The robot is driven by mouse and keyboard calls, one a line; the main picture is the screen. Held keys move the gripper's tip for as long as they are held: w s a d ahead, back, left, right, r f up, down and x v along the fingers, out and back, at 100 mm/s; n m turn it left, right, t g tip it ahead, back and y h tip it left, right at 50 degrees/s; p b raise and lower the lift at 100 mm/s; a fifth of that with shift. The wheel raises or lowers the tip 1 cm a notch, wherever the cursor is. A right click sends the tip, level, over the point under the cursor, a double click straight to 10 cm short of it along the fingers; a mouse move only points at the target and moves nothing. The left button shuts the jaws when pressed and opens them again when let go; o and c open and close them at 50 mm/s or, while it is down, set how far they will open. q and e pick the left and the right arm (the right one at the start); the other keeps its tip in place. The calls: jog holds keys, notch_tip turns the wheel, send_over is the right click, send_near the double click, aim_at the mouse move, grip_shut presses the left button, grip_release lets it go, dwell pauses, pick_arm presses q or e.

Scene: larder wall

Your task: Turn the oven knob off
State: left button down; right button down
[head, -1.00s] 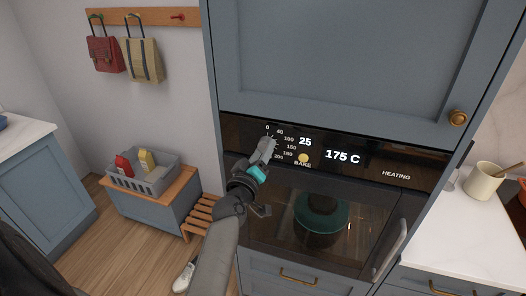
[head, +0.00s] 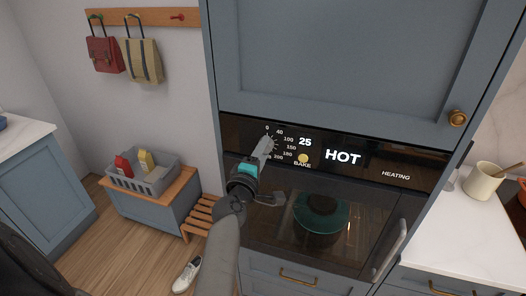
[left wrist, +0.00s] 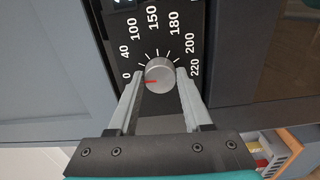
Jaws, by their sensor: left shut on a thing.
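The oven knob (left wrist: 159,72) is a round silver dial on the black oven panel (head: 232,127). In the left wrist view its red mark points left, close to the 0 on the scale. My left gripper (left wrist: 161,78) has one finger on each side of the knob and is shut on it. In the head view the left gripper (head: 267,146) covers the knob against the panel. My right gripper is not in view.
Below the panel is the oven door (head: 270,228) with a teal pot (head: 321,218) behind the glass and a handle (head: 390,250) at right. A grey basket (head: 150,182) stands on a low bench at left.

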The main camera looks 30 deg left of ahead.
pick_arm(q)
jog(key=shift+n, duration=0.4)
jog(key=shift+c, duration=1.6)
grip_release()
